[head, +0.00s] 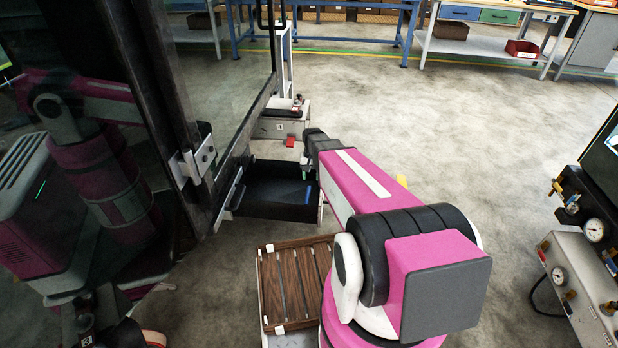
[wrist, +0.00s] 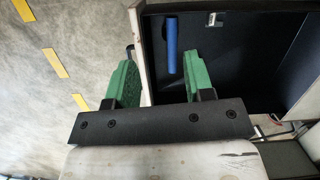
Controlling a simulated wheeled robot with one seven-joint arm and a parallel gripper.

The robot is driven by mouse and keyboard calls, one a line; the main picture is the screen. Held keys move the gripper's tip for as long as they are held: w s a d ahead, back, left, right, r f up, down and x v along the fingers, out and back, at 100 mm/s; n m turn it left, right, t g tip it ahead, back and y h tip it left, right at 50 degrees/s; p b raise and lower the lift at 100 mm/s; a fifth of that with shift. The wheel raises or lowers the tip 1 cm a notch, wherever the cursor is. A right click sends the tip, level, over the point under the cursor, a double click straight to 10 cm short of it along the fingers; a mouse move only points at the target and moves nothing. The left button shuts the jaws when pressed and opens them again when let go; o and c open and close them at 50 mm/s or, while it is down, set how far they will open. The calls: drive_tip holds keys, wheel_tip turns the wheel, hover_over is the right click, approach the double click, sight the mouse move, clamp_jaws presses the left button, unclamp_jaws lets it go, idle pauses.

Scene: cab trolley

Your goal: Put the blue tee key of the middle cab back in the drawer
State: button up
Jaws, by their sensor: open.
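The blue tee key (wrist: 171,45) shows as a blue bar inside the open dark drawer (wrist: 262,60), close to the drawer's pale left wall in the wrist view. It also shows as a blue patch in the drawer (head: 262,190) in the head view (head: 308,195). I cannot make out its crossbar. My gripper (wrist: 160,62) has green fingers, spread apart and empty. They straddle the drawer's pale wall in the wrist view, with the key beyond and between the tips. In the head view my gripper (head: 306,168) is over the drawer's right side. I cannot tell its height above the key.
A glass cab door (head: 235,70) stands at the left, beside the drawer. A wooden slatted step (head: 292,280) lies in front of the drawer. A red block (head: 291,141) sits behind it. A gauge panel (head: 580,285) stands at the right. The floor between is clear.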

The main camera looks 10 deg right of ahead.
drive_tip(key=s+r+n+t, duration=0.2)
drive_tip(key=s+r, duration=1)
drive_tip(key=s, duration=0.4)
drive_tip(key=shift+a+h, duration=0.35)
drive_tip(key=shift+h, duration=0.05)
